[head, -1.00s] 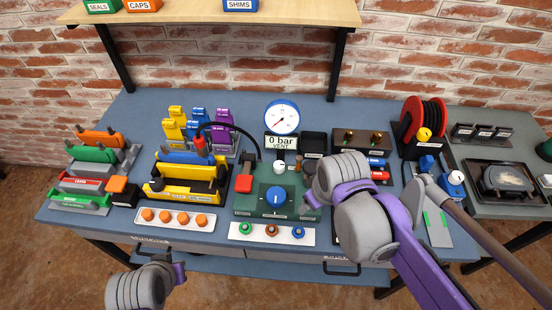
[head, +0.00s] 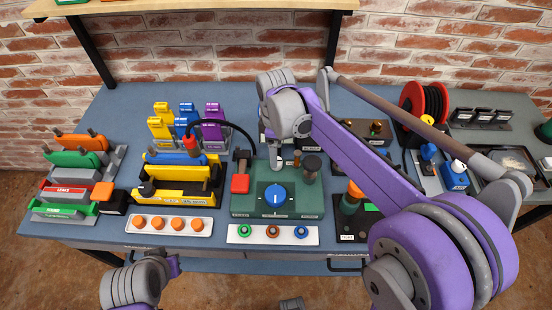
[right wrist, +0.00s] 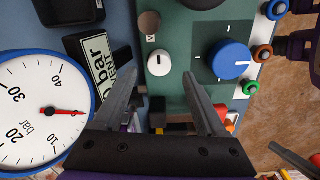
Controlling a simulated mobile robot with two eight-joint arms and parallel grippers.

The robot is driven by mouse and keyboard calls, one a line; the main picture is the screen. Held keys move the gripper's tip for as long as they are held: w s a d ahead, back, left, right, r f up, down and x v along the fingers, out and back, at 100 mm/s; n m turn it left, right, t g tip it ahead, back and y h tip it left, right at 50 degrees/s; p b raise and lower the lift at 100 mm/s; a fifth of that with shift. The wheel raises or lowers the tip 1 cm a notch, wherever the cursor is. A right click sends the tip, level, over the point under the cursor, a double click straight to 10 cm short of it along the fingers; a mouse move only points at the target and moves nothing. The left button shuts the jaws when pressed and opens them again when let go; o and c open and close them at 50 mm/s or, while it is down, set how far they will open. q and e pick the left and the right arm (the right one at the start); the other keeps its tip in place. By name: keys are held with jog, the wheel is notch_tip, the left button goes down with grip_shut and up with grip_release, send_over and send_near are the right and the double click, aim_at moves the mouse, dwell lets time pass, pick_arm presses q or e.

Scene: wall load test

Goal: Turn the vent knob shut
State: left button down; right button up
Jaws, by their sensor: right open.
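The vent knob (right wrist: 159,61) is small and white on the green panel (right wrist: 180,30), beside a partly visible label starting with "V". My right gripper (right wrist: 159,76) is open. In the right wrist view its two fingers straddle the knob's line, with the knob just past the fingertips; I cannot tell the remaining distance. In the head view the right gripper (head: 277,162) hangs over the back of the panel, and its hand and fingers hide the knob.
A large blue knob (head: 275,196) sits in front on the panel. The round gauge (right wrist: 42,108) is close by the right hand. Coloured buttons (head: 272,232) line the front.

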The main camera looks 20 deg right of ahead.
jog(key=shift+f, duration=2.3)
grip_shut()
